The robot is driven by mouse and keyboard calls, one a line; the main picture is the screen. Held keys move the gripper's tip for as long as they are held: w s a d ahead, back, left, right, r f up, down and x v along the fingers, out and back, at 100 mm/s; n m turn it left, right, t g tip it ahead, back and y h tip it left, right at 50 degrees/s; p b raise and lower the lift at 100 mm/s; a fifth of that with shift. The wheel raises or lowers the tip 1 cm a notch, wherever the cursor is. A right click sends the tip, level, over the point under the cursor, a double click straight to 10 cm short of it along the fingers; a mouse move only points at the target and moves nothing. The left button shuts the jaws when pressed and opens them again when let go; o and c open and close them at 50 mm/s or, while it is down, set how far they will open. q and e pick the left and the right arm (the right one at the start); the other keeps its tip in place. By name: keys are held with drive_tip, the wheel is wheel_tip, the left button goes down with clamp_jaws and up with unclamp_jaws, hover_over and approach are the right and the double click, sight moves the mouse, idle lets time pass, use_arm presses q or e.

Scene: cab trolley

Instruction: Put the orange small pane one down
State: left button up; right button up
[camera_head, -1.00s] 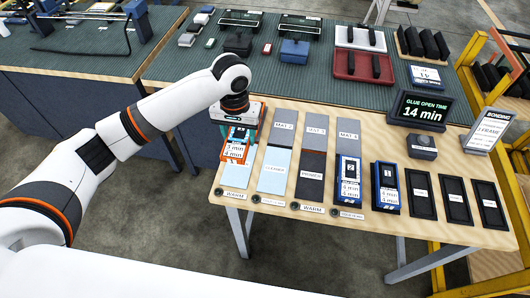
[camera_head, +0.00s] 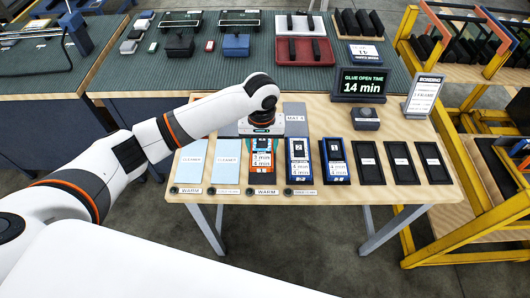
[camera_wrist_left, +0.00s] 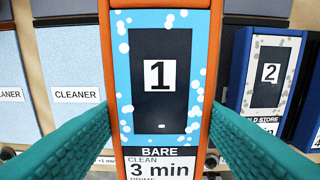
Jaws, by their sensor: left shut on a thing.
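The orange small pane (camera_head: 262,160), with a blue speckled border and number 1, is over the third mat column from the left. My left gripper (camera_head: 262,128) is shut on it. In the wrist view the pane (camera_wrist_left: 160,110) stands upright in the picture between two teal fingers, one at each long side; its label reads BARE, CLEAN 3 min. Whether it touches the mat below I cannot tell, as the pane and gripper hide that mat. My right gripper is not in view.
Two pale CLEANER mats (camera_head: 191,161) lie left of the pane. Two blue panes (camera_head: 300,160) lie close on the right, the nearer numbered 2. Several black trays (camera_head: 402,163) sit further right. A glue timer screen (camera_head: 362,85) reading 14 min stands behind.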

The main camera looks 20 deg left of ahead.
sight(263, 153)
use_arm(q)
drive_tip(key=shift+d+f, duration=0.1)
drive_tip(key=shift+f, duration=1.9)
drive_tip(key=o, duration=1.1)
drive_tip(key=shift+f, duration=0.1)
wheel_tip(263, 153, up, 12)
drive_tip(key=shift+r, duration=0.15)
